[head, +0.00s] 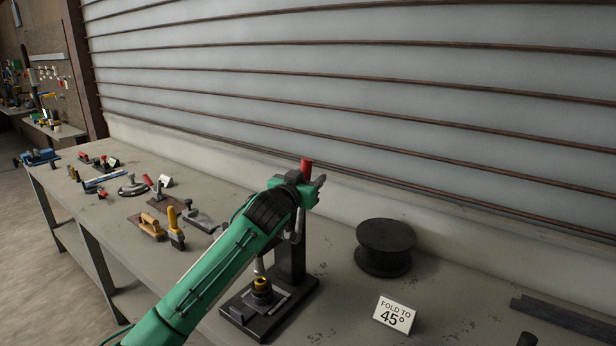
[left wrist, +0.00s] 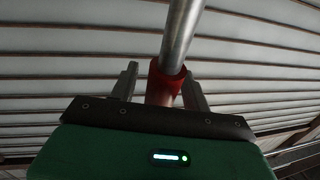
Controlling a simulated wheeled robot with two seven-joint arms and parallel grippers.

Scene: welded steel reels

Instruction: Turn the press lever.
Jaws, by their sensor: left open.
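The press stands on the bench, with a dark base plate (head: 270,308) and an upright post (head: 291,262). A brass-topped part (head: 261,285) sits on the base under the ram. The lever's red grip (head: 306,165) shows just above my left gripper (head: 319,181), and my green arm hides much of the press head. In the left wrist view the lever's steel rod (left wrist: 183,32) runs down into the red grip (left wrist: 165,82). My left gripper (left wrist: 160,72) is open, with one finger on each side of the grip; I cannot tell whether they touch it.
A black reel (head: 384,247) and a sign reading "FOLD TO 45°" (head: 394,314) stand right of the press. A dark bar (head: 565,318) lies farther right. Several hand tools (head: 152,227) lie along the bench to the left. A ribbed wall (head: 400,90) rises behind.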

